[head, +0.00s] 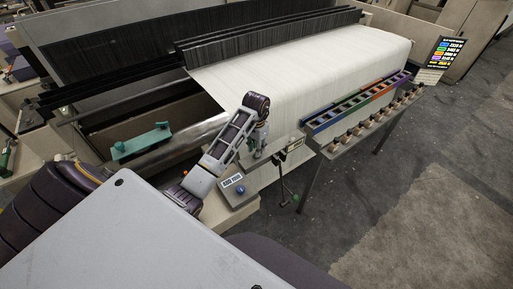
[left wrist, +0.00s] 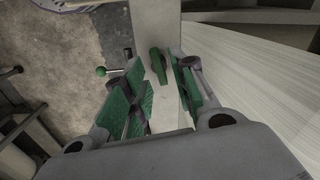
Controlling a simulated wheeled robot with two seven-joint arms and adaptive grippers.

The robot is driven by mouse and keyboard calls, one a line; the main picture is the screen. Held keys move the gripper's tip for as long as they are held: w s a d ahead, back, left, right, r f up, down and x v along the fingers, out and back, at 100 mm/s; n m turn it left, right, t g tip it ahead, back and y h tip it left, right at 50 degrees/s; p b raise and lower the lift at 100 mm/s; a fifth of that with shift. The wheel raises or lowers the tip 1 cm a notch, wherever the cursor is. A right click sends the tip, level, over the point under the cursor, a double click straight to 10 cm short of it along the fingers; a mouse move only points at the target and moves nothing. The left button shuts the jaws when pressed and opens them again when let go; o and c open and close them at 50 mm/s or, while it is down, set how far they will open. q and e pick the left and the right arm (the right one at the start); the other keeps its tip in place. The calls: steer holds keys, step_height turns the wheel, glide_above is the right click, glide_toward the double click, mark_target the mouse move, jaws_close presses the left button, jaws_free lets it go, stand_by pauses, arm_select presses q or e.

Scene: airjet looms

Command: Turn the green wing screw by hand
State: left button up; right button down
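The green wing screw (left wrist: 157,62) shows in the left wrist view on a pale upright plate, just beyond and between my fingertips. My left gripper (left wrist: 163,78) is open, with one green-padded finger on each side of the screw's line and a gap around it. No contact with the screw shows. In the head view my left gripper (head: 256,150) points down at the loom's front corner beside the white cloth, and I cannot make out the wing screw there. My right gripper is in neither view.
A lever with a green ball (left wrist: 101,71) stands left of the screw. A grey box with a blue button (head: 240,190) sits below my left arm. A rack of coloured compartments (head: 355,103) is to the right. White cloth (head: 300,75) covers the loom. Open floor lies right.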

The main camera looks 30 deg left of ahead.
arm_select(q)
steer(key=shift+f, duration=0.15)
steer(key=shift+f+b, duration=0.3)
steer(key=shift+f, duration=0.5)
jaws_close()
steer(key=shift+r, duration=0.1)
steer(key=shift+m+p, duration=0.35)
steer(key=shift+m, duration=0.45)
steer(key=shift+o, duration=0.4)
jaws_free()
